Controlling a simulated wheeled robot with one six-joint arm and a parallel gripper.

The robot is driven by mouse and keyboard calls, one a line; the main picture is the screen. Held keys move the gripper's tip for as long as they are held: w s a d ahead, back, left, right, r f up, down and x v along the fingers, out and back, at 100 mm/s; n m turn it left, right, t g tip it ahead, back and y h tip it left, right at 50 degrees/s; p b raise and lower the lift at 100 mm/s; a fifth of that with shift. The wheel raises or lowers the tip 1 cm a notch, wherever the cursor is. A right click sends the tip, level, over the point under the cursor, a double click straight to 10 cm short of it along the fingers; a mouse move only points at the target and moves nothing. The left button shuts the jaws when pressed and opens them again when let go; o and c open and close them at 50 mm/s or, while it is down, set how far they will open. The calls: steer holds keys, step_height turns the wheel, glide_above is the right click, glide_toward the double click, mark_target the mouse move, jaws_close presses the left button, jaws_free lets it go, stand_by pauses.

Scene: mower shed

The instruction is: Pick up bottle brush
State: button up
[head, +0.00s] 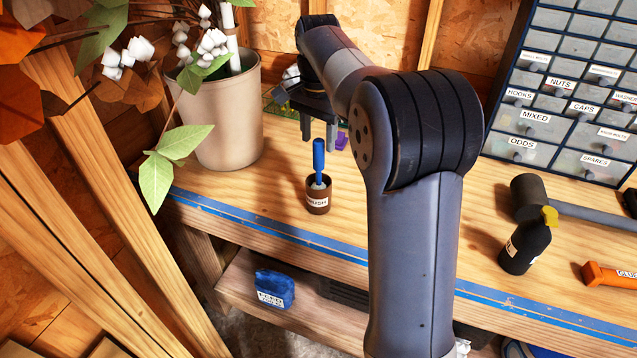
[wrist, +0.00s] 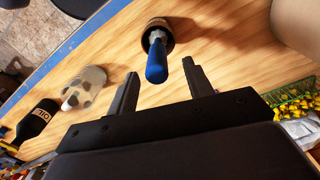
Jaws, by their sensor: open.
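The bottle brush (head: 318,158) has a blue handle and stands upright in a small brown holder (head: 318,199) with a white label, on the workbench. In the wrist view the blue handle (wrist: 156,62) points toward my gripper, and the brown holder (wrist: 157,28) is beyond it. My gripper (head: 318,134) is open just behind the brush in the head view. In the wrist view my gripper (wrist: 163,82) has its two fingers apart, with the handle's end showing between them, nearer the left finger. I cannot tell whether they touch.
A plant pot (head: 216,120) with white flowers stands left of the brush. A drawer cabinet (head: 566,90) is at the back right. A dark bottle (head: 526,247), a hammer (head: 590,213) and an orange glue tube (head: 608,275) lie or stand at right. A blue item (head: 274,289) sits on the lower shelf.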

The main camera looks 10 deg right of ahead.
mark_target(319, 154)
steer(key=f, duration=0.5)
steer(key=shift+s+p, duration=0.2)
steer(key=shift+p, duration=0.15)
jaws_close()
